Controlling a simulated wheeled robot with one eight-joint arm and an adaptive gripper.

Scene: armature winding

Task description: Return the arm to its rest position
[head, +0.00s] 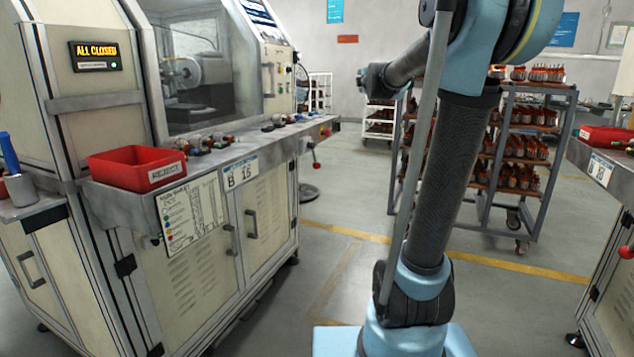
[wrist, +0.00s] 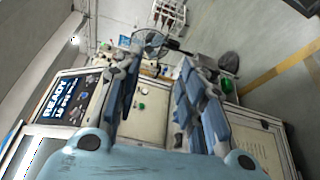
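My arm (head: 450,175) stands upright on the right half of the head view. Its blue and black links rise out of the top of the picture, and one link reaches left from there. My gripper (wrist: 163,65) shows in the wrist view with its two blue-and-grey fingers spread apart and nothing between them. I cannot make out the fingers in the head view. The wrist view is tilted and looks past the fingers at a cream cabinet, a fan and a grey floor.
The winding machine (head: 205,235) stands at the left, with a red REJECT bin (head: 135,167) on its ledge and its sign reading ALL CLOSED. A rack of copper-coloured parts (head: 545,180) stands behind my arm. Another bench (head: 600,175) is at right.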

